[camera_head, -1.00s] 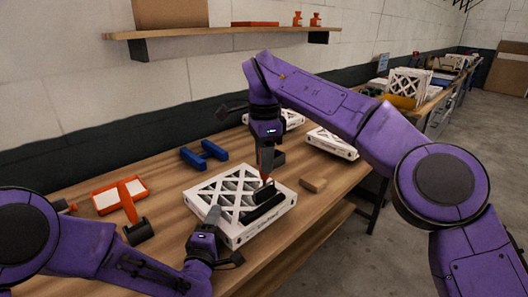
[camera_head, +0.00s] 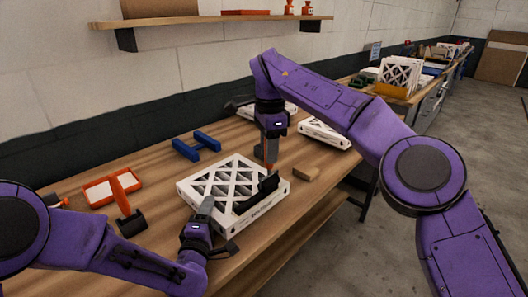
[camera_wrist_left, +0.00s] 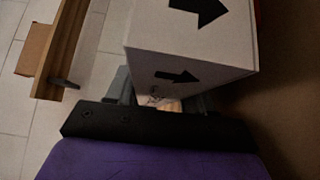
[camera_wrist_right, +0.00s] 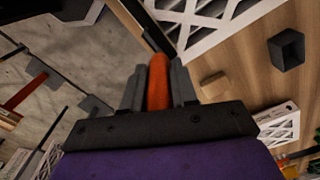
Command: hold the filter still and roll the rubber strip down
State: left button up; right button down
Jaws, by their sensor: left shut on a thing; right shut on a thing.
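The filter (camera_head: 222,180), a white frame with a lattice face, lies flat on the bench. My left gripper (camera_head: 205,207) is shut on its near edge; in the left wrist view the white filter side (camera_wrist_left: 190,50) with black arrows sits between the fingers. A black strip (camera_head: 248,204) lies on the filter's right part, with a black piece (camera_head: 268,184) standing up at its far end; I cannot tell if that piece is strip or roller. My right gripper (camera_head: 270,160) is shut on an orange handle (camera_wrist_right: 158,82) above the far right side. The handle's lower end is hidden.
A small wooden block (camera_head: 307,174) lies right of the filter. Another filter (camera_head: 325,133) lies behind. The bench's front edge is close on the right.

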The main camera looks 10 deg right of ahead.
jog(key=shift+w+d, duration=0.2)
jog(key=shift+d, duration=0.1)
jog(key=shift+s+a, duration=2.9)
jog(key=shift+a, duration=1.3)
jog(key=shift+w+d, duration=1.55)
jog(key=shift+d, duration=0.65)
notch_tip(320, 180, up, 8)
jog(key=shift+a, duration=0.15)
jog(key=shift+s, duration=0.1)
pick_arm(q)
jog(key=o, duration=1.2)
